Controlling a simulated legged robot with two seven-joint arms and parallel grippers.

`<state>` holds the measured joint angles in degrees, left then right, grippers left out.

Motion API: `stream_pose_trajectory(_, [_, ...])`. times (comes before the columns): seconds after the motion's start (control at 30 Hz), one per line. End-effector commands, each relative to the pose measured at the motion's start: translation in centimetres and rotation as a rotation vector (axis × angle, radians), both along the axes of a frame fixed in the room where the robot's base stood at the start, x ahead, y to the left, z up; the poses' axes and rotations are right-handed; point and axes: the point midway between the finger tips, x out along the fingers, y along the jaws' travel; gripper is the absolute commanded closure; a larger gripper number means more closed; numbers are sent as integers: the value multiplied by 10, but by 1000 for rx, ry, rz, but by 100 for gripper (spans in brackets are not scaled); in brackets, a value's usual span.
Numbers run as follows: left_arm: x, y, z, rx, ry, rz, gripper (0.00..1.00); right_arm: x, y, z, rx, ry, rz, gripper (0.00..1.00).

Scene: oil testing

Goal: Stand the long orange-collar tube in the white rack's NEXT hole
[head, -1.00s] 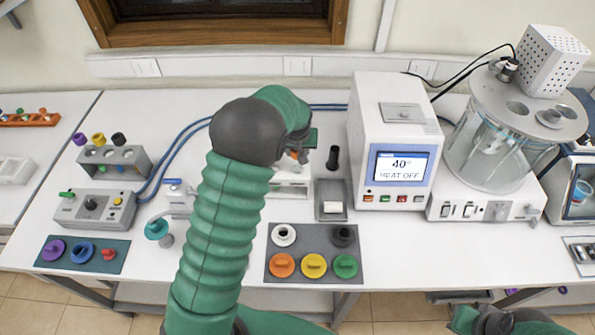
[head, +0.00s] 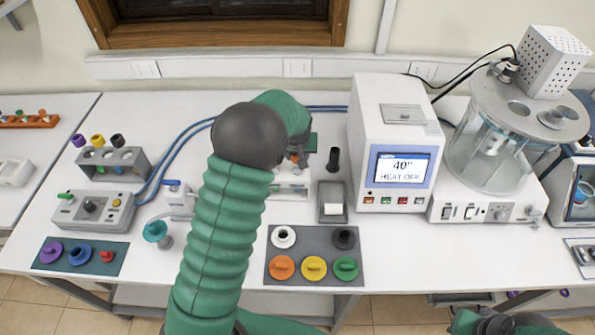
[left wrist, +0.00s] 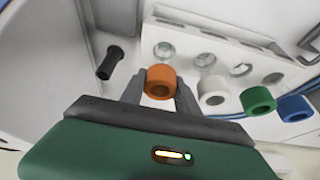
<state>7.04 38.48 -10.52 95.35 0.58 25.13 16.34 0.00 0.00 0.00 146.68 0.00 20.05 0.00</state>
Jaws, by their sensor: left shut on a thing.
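My left gripper (left wrist: 158,88) is shut on the orange-collar tube (left wrist: 160,74), with a finger on each side of the collar. The tube's length below the collar is hidden. The white rack (left wrist: 219,44) lies just beyond it in the left wrist view, with a row of round holes in its face. White, green and blue collars show beside the gripper. In the head view the rack (head: 290,190) is partly hidden by my left arm, and the orange collar is small near the gripper (head: 297,158). I cannot tell whether the tube's end is inside a hole.
A black upright tube (head: 333,159) stands right of the rack, by a small grey tray (head: 333,192). The white heater box (head: 392,140) stands farther right. A grey mat (head: 313,236) with coloured caps lies in front.

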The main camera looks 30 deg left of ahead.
Motion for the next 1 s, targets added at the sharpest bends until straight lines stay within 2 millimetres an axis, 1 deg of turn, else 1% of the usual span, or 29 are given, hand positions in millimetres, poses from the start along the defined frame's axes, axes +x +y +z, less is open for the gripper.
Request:
stream_pose_trajectory(0.07, [0, 0, -3, 0, 0, 0, 100, 0, 0, -2, 0, 0, 0, 100])
stream_pose_trajectory(0.1, [0, 0, -2, 0, 0, 0, 60, 0, 0, -2, 0, 0, 0, 100])
stream_pose_trajectory(0.27, [0, 0, -2, 0, 0, 0, 39, 0, 0, -1, 0, 0, 0, 100])
stream_pose_trajectory(0.3, [0, 0, -2, 0, 0, 0, 37, 0, 0, -1, 0, 0, 0, 100])
stream_pose_trajectory(0.57, [0, 0, -2, -1, 1, 0, 37, 0, 0, -2, 0, 0, 0, 100])
stream_pose_trajectory(0.67, [-2, -2, 4, 1, -1, -1, 37, 0, 0, -4, 0, 0, 0, 100])
stream_pose_trajectory(0.77, [-7, -5, 20, 0, -4, -1, 37, 0, 0, -9, 0, 0, 0, 100])
stream_pose_trajectory(0.87, [-16, -10, 45, 1, -7, -1, 37, 0, 0, -16, 0, 0, 0, 100])
stream_pose_trajectory(1.0, [-29, -19, 84, 0, -7, -2, 37, 0, 0, -23, 0, 0, 0, 100])
